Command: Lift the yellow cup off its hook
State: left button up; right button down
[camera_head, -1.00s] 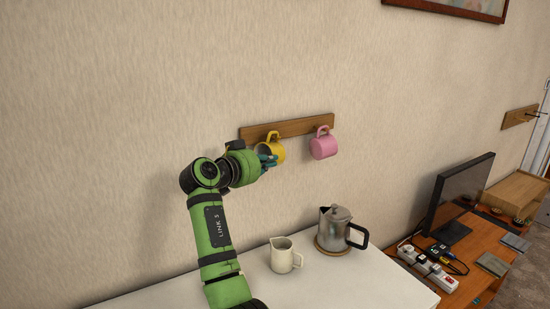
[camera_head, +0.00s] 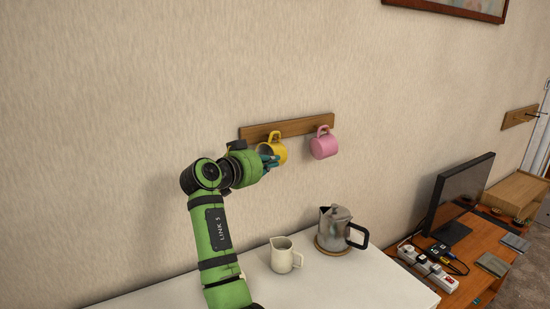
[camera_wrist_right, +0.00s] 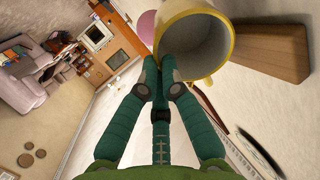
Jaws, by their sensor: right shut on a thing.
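The yellow cup (camera_head: 281,151) is at the wooden hook rail (camera_head: 290,128) on the wall, its handle up at the rail. The head view does not show whether the handle still rests on the hook. My right gripper (camera_head: 270,161) is at the cup's lower front side. In the right wrist view my right gripper (camera_wrist_right: 166,78) is shut on the rim and wall of the yellow cup (camera_wrist_right: 232,50), whose open mouth faces the camera. My left gripper is not in view.
A pink cup (camera_head: 323,147) hangs close by on the right of the rail. Below, a cream jug (camera_head: 284,258) and a metal coffee pot (camera_head: 335,231) stand on the white surface (camera_head: 345,288). The wall left of the rail is bare.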

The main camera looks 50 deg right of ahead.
jog(key=shift+s+a+r, duration=0.15)
jog(key=shift+s+r, duration=0.3)
jog(key=shift+s, duration=0.1)
jog(key=shift+s+a+r, duration=0.15)
jog(key=shift+s+a, duration=0.05)
jog(key=shift+s, duration=0.35)
dwell(0.5)
jog(key=s+a, duration=0.2)
jog(key=s, duration=0.5)
jog(key=shift+s+a, duration=0.15)
dwell(0.9)
